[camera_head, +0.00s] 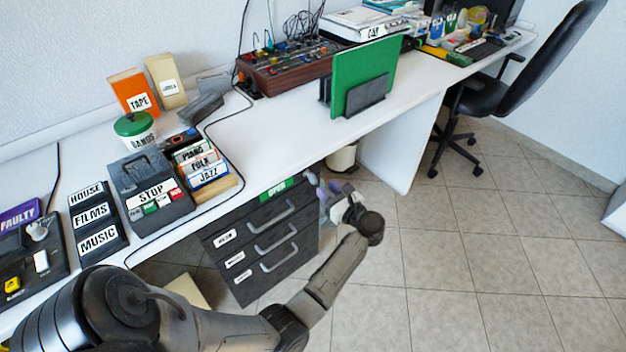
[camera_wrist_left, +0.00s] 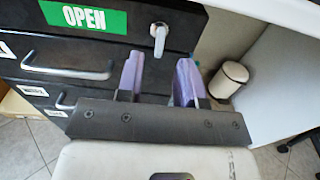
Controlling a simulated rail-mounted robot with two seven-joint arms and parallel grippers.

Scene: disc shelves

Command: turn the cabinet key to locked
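The dark cabinet (camera_head: 262,240) stands under the desk, its drawers shut. A green OPEN sign (camera_head: 277,189) is on its top edge and also shows in the left wrist view (camera_wrist_left: 84,17). The silver key (camera_wrist_left: 159,38) sits in the lock to the right of the sign, its bow hanging roughly vertical. In the head view I cannot make out the key by my gripper. My left gripper (camera_wrist_left: 160,78) is open, with its purple fingers apart and nothing between them. The key shows just beyond the gap. In the head view the gripper (camera_head: 328,192) is at the cabinet's upper right corner.
Drawer handles (camera_head: 275,213) stick out from the cabinet front below the lock. The white desk top (camera_head: 270,120) overhangs the cabinet. A small bin (camera_wrist_left: 229,79) stands on the floor to the right. The tiled floor (camera_head: 450,270) in front is clear apart from my arm.

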